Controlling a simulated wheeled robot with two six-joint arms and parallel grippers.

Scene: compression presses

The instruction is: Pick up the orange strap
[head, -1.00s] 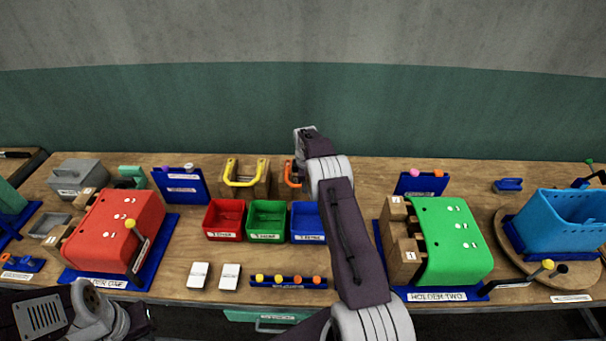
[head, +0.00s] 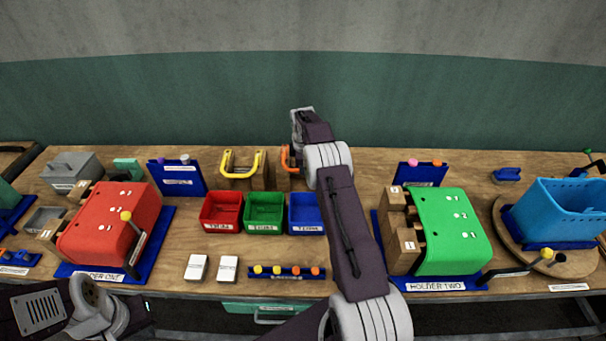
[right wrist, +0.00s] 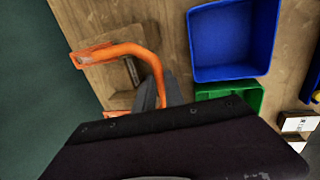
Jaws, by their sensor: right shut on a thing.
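The orange strap (head: 286,159) is a curved bar at the back of the bench, partly hidden behind my right arm. It shows more fully in the right wrist view (right wrist: 122,51) as a bent bar with a flat foot at its upper left end. My right gripper (right wrist: 166,92) is shut on the strap's near side. The strap is over a wooden block (right wrist: 132,98); I cannot tell whether it clears it. In the head view my right gripper is hidden behind its arm. My left gripper (head: 132,316) is low at the left; its fingers cannot be made out.
A yellow strap (head: 242,168) sits on a wooden stand left of the orange one. Red (head: 221,212), green (head: 265,213) and blue (head: 304,214) bins stand in front. The red press (head: 112,222) is left, the green press (head: 452,230) right.

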